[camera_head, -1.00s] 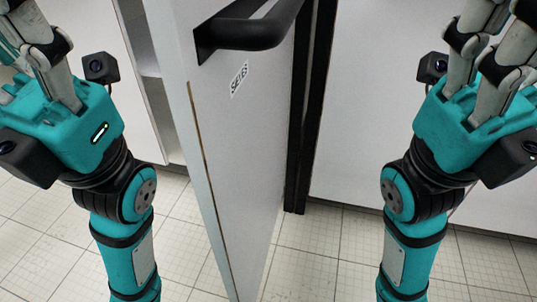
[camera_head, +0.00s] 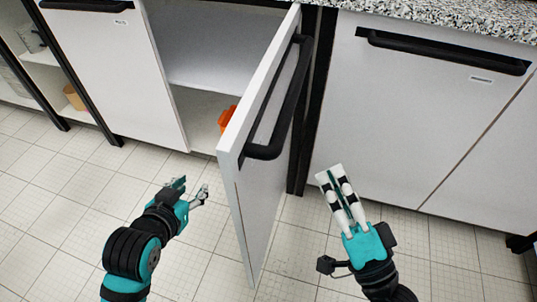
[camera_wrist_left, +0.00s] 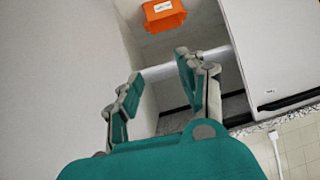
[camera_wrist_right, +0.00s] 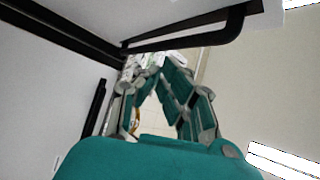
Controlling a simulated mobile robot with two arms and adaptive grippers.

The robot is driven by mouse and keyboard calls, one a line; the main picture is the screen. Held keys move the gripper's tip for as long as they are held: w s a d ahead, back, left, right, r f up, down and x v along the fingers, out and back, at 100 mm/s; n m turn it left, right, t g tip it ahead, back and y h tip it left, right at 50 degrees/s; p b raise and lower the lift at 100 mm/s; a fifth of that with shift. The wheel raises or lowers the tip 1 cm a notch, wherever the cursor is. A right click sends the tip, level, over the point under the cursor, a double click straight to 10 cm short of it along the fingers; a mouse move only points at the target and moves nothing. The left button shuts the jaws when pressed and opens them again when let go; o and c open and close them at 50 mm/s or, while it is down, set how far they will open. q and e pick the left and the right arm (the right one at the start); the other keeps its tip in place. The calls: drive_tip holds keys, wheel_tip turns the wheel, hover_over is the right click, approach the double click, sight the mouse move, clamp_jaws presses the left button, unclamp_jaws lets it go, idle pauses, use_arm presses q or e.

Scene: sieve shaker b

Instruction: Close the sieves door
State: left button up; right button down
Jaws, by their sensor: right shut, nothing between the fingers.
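The sieves door (camera_head: 258,205) is a white panel standing wide open, jutting out from the cabinet. Its black bar handle (camera_head: 290,105) is on the face towards the right; a black handle (camera_wrist_right: 190,38) also shows in the right wrist view. My left gripper (camera_head: 192,186) is open and empty, left of the door and low in front of the open cabinet; its spread fingers (camera_wrist_left: 160,88) show in the left wrist view. My right gripper (camera_head: 328,172) is shut and empty, right of the door on its handle side, apart from the handle.
The open cabinet (camera_head: 215,55) has a shelf and an orange container (camera_head: 227,119). Closed white doors with black handles stand at left (camera_head: 115,60) and right (camera_head: 420,110). A speckled countertop (camera_head: 450,15) runs along the top right. The tiled floor (camera_head: 60,210) in front is clear.

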use_arm(q)
drive_tip(key=s+a+f+g+y+p, duration=0.1)
drive_tip(key=s+a+f+g+p, duration=0.2)
drive_tip(key=s, duration=0.5)
drive_tip(key=s+a+f+g+y+p, duration=0.1)
drive_tip(key=s+f+g, duration=0.3)
drive_tip(key=s, duration=0.5)
use_arm(e)
drive_tip(key=s+a+f+m+g, duration=0.1)
drive_tip(key=s+f+m+g, duration=0.35)
drive_tip(key=s, duration=0.35)
drive_tip(key=p, duration=0.2)
approach(256, 172)
drive_tip(key=w+d, duration=0.1)
drive_tip(key=w, duration=0.3)
use_arm(q)
drive_tip(key=shift+n+g, duration=0.3)
drive_tip(key=shift+g, duration=0.3)
drive_tip(key=shift+d+x, duration=0.1)
drive_tip(key=shift+x, duration=0.9)
drive_tip(key=shift+d+x, duration=0.15)
drive_tip(key=shift+x, duration=0.9)
use_arm(e)
drive_tip(key=shift+w+a+n+h, duration=0.15)
drive_tip(key=shift+a, duration=0.75)
drive_tip(key=shift+w+a+n+h, duration=0.1)
drive_tip(key=shift+w+a+h, duration=0.05)
drive_tip(key=shift+a, duration=0.75)
